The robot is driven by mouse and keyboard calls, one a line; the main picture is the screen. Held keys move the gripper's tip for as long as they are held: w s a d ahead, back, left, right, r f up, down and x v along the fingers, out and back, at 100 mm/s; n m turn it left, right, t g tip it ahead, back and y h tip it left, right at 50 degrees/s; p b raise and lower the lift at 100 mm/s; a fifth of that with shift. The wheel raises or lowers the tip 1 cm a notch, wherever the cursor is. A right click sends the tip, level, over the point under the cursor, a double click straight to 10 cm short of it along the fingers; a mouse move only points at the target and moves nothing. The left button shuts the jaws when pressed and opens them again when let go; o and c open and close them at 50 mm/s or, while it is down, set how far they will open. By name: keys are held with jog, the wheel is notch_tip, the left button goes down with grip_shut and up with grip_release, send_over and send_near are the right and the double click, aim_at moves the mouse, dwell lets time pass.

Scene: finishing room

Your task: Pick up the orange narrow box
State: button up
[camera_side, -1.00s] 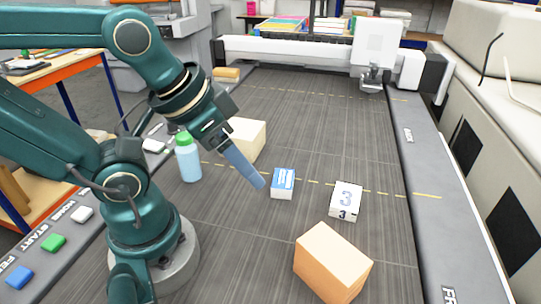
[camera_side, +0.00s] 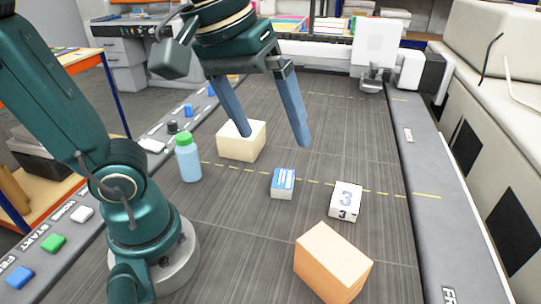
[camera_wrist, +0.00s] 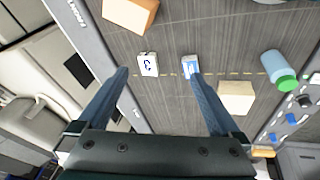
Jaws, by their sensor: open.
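The orange box (camera_side: 332,264) lies at the front right of the grey work surface in the side view. In the wrist view the orange box (camera_wrist: 131,12) is at the top edge, partly cut off. My gripper (camera_side: 274,140) is open and empty, raised over the back middle of the surface, well away from the orange box. In the wrist view my gripper's two fingers (camera_wrist: 158,72) are spread wide with nothing held between them.
A white numbered cube (camera_side: 345,201) and a small blue-and-white box (camera_side: 283,183) lie between my gripper and the orange box. A cream block (camera_side: 242,141) and a green-capped bottle (camera_side: 188,158) stand to the left. A machine gantry (camera_side: 290,50) crosses the back.

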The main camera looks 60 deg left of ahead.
aim_at(331, 265)
jog(key=w+d+f+n+g, duration=0.1)
jog(key=w+d+n+g, duration=0.1)
jog(key=d+n, duration=0.45)
jog(key=w+d+f+n+g, duration=0.25)
jog(key=d+n, duration=0.25)
jog(key=n, duration=0.3)
jog(key=shift+t+y, duration=0.25)
jog(key=shift+y, duration=0.05)
jog(key=f, duration=1.7)
jog(key=shift+w+a+f, duration=0.1)
jog(key=shift+w+a, duration=0.05)
jog(key=shift+a, duration=0.15)
jog(key=c, duration=1.5)
